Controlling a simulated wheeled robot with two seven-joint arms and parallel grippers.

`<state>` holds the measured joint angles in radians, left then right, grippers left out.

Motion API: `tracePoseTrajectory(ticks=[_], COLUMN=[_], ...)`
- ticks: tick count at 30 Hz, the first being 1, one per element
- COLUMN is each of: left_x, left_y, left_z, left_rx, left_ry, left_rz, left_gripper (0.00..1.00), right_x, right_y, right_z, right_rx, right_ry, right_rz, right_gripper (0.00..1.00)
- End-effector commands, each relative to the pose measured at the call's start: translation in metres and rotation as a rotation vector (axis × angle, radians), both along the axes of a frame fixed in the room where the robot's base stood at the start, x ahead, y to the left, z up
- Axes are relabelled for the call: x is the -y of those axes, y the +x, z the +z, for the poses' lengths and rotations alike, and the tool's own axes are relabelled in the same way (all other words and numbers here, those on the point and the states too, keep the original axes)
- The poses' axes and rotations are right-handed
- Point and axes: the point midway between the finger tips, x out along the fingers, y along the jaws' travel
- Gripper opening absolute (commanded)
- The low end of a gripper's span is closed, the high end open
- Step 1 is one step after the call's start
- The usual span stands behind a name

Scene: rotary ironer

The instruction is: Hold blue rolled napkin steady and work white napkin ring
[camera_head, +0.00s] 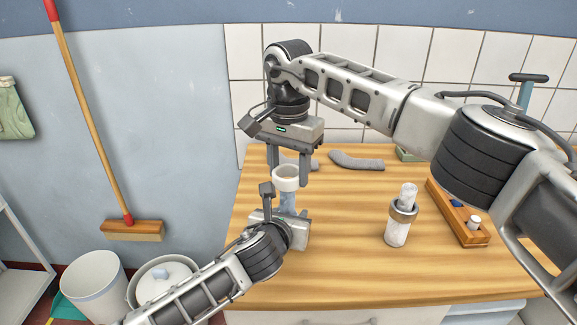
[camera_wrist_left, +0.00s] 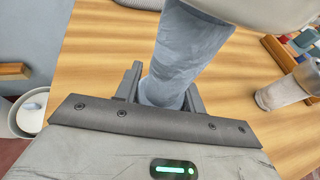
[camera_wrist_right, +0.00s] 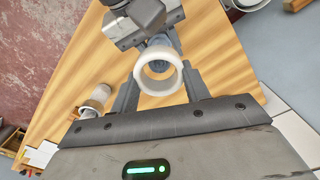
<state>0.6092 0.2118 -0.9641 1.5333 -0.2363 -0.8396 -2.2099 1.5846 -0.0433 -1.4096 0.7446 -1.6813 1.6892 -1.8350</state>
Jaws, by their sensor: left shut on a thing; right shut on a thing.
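The blue rolled napkin (camera_head: 288,201) stands upright above the table's left part. My left gripper (camera_wrist_left: 163,92) is shut on it, low on the roll; its fingers are on both sides in the left wrist view. The white napkin ring (camera_head: 286,183) is at the napkin's top end, and it shows as an open hoop in the right wrist view (camera_wrist_right: 159,90). My right gripper (camera_head: 288,174) comes from above and behind, shut on the ring with one finger on each side.
A white rolled napkin with a brown ring (camera_head: 397,231) stands upright to the right on the wooden table (camera_head: 340,250). A wooden box (camera_head: 471,237) with small items is further right. The table's middle front is clear.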

Motion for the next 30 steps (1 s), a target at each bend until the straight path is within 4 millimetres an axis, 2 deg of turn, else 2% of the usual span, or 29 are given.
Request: tracePoseTrajectory(ticks=[13, 30], left_x=[0.0, 0.0], left_y=[-0.001, 0.0], left_z=[-0.001, -0.001], left_rx=[-0.002, -0.002], left_ry=[0.0, 0.001], left_rz=[-0.001, 0.0], left_gripper=[0.29, 0.29], right_x=[0.0, 0.0], right_y=[0.0, 0.0], right_z=[-0.002, -0.018], right_rx=[0.0, 0.0], right_ry=[0.0, -0.001], right_rz=[0.0, -0.001], right_gripper=[0.25, 0.25])
